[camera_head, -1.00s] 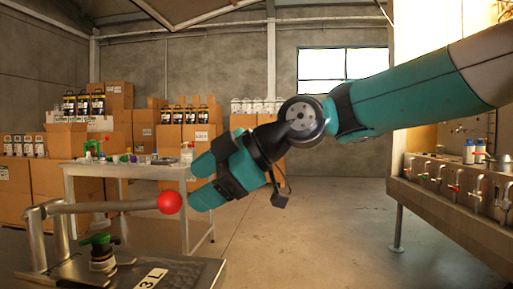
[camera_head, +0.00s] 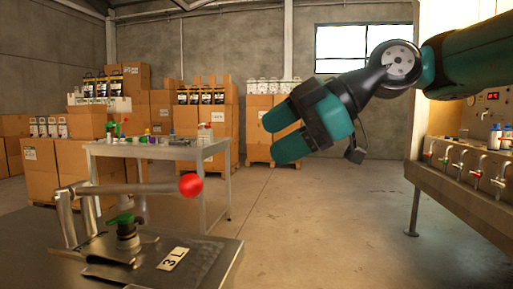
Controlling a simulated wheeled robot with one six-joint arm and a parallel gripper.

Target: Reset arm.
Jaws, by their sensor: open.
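My gripper (camera_head: 278,139) has teal fingers and hangs in the air in the middle of the head view, pointing left and slightly down. Its two fingers stand apart with nothing between them. My arm reaches in from the upper right. The press lever (camera_head: 130,188) with its red ball knob (camera_head: 190,185) lies about level at the lower left. The gripper is up and to the right of the knob, clear of it. A green-and-dark fitting (camera_head: 127,232) stands under the lever on the metal press table (camera_head: 215,262), beside a "3 L" label (camera_head: 172,258).
A white table (camera_head: 150,151) with small bottles stands behind the press. Stacked cardboard boxes (camera_head: 60,170) line the back wall. A metal counter with several taps (camera_head: 455,185) is at the right. The floor (camera_head: 310,230) between is open.

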